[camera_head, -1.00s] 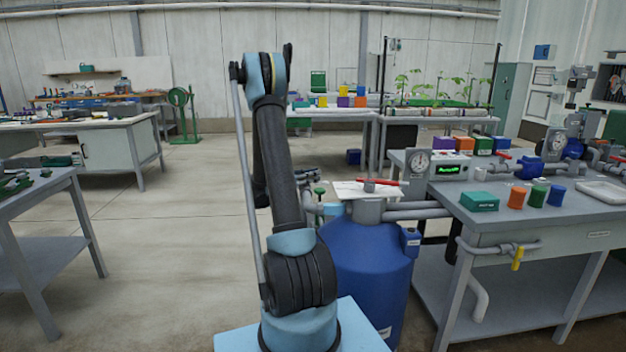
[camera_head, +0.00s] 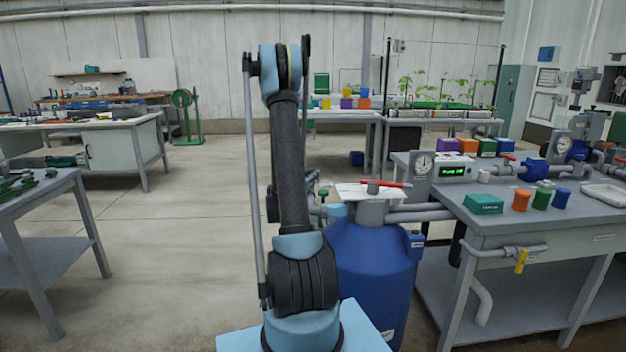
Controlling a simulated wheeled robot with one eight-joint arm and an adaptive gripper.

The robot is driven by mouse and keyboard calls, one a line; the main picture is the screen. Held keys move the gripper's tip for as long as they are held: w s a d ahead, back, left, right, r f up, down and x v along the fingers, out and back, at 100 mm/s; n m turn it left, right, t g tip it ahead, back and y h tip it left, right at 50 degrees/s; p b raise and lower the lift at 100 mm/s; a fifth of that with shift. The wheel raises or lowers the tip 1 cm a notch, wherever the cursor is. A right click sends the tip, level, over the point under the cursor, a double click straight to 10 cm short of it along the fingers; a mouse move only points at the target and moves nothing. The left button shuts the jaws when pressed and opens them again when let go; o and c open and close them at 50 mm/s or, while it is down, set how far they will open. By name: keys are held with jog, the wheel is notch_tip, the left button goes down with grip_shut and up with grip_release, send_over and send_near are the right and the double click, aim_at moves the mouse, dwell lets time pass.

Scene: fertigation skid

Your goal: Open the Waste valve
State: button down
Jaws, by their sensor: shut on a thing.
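My arm rises in front of me and folds over at the top. My gripper is hidden behind the arm, so its jaws and whatever is between them do not show. Several valve handles are in view, and I cannot read which is marked Waste. A yellow handle (camera_head: 521,261) hangs down from a pipe at the bench's front edge. A red handle (camera_head: 394,185) lies level above the blue tank (camera_head: 372,265). A small green handle (camera_head: 323,192) shows just right of my arm. Another red handle (camera_head: 508,158) is farther back on the bench.
The grey bench (camera_head: 490,225) on the right carries a teal box (camera_head: 483,204), coloured cups, a gauge (camera_head: 421,165) and a green display (camera_head: 453,171). The blue tank stands close to my arm. A table edge (camera_head: 45,182) is at the left; the floor between is clear.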

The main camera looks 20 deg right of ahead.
dwell(0.3)
jog(key=c, duration=1.6)
grip_release()
jog(key=shift+o, duration=0.2)
jog(key=shift+w+r, duration=0.1)
jog(key=shift+r, duration=4.85)
